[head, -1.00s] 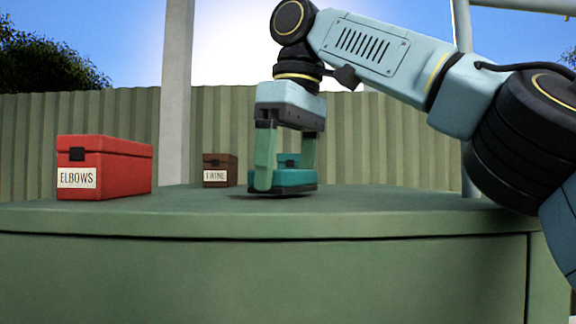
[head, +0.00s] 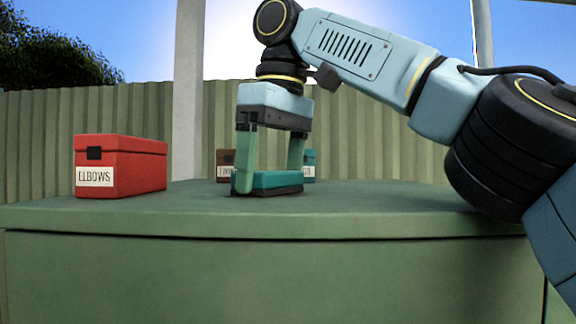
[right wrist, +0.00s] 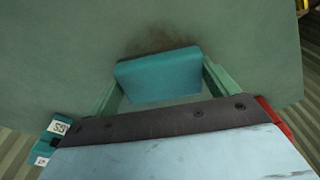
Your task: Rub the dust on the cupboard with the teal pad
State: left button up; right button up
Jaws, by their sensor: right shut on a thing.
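The teal pad (head: 272,181) is held flat between the green fingers of my right gripper (head: 268,178), with its dark underside at or just above the green cupboard top (head: 400,207). I cannot tell for sure whether it touches. In the right wrist view the pad (right wrist: 158,75) sits between both fingers. A dark, brownish dust smudge (right wrist: 150,42) shows on the cupboard top just beyond the pad's far edge, and the pad may hide part of it. I cannot make out the dust in the head view. My left gripper is not in view.
A brown box (head: 226,158) and a teal box (head: 310,158) stand behind the gripper, partly hidden. The front edge and the top between the red box and the pad are clear.

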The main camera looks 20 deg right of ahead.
jog(key=shift+w+a+f, duration=0.1)
jog(key=shift+w+a, duration=0.15)
jog(key=shift+a, duration=0.7)
jog(key=shift+w+a+f, duration=0.1)
jog(key=shift+w+a, duration=0.1)
jog(key=shift+a, duration=0.75)
jog(key=shift+r, duration=0.1)
jog(key=shift+d, duration=0.1)
